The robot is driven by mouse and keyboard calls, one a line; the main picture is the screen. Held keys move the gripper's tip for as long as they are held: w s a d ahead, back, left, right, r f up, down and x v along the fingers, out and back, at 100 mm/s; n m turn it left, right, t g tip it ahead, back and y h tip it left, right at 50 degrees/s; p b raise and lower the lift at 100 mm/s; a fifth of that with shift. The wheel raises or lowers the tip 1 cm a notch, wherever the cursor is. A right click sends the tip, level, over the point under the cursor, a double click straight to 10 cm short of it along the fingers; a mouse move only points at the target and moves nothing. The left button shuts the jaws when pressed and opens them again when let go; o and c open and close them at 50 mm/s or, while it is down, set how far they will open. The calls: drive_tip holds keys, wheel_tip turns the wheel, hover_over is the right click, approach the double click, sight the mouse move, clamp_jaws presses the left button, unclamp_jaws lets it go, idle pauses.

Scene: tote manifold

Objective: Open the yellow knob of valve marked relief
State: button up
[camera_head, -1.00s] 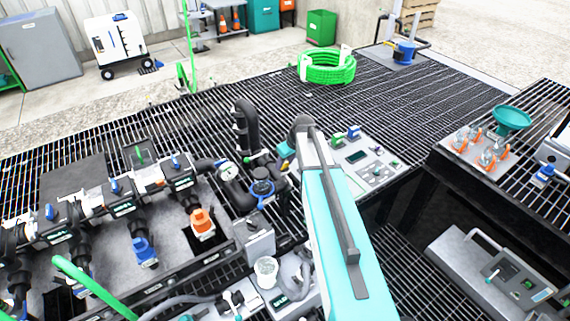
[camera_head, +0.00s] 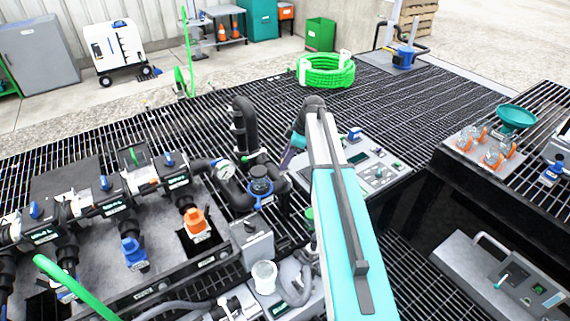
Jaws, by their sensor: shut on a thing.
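My arm reaches away from me across the picture. My gripper (camera_head: 286,160) is at its far end, pointing down beside the black pipework and left of a grey control panel (camera_head: 372,172). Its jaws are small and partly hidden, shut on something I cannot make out. I see no yellow knob and can read no relief marking. The manifold's valves (camera_head: 122,205) stand at the left with blue handles, one orange handle (camera_head: 195,222) and one green lever (camera_head: 133,155). A round pressure gauge (camera_head: 225,169) and a blue-ringed black fitting (camera_head: 261,188) are left of my gripper.
A bent black pipe (camera_head: 241,130) rises close to my gripper on the left. A white cup (camera_head: 264,275) stands nearer me. A coiled green hose (camera_head: 326,70) lies on the grating farther back. A raised bench (camera_head: 470,175) is at the right. Open grating lies behind the panel.

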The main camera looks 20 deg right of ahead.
drive_tip(key=n, duration=0.1)
drive_tip(key=n+g+b, duration=0.1)
drive_tip(key=n, duration=0.1)
drive_tip(key=n+b, duration=0.1)
drive_tip(key=shift+w+d+f+n+g, duration=0.1)
drive_tip(key=shift+w+n+g, duration=0.2)
drive_tip(key=shift+g, duration=0.1)
drive_tip(key=shift+n+g+b, duration=0.5)
drive_tip(key=shift+n+b, duration=0.1)
drive_tip(key=shift+n, duration=0.8)
drive_tip(key=o, duration=1)
drive_tip(key=shift+o, duration=0.2)
drive_tip(key=shift+r, duration=0.25)
drive_tip(key=b+v, duration=0.2)
drive_tip(key=v, duration=1.1)
drive_tip(key=shift+d+r, duration=0.15)
drive_tip(key=shift+r, duration=0.05)
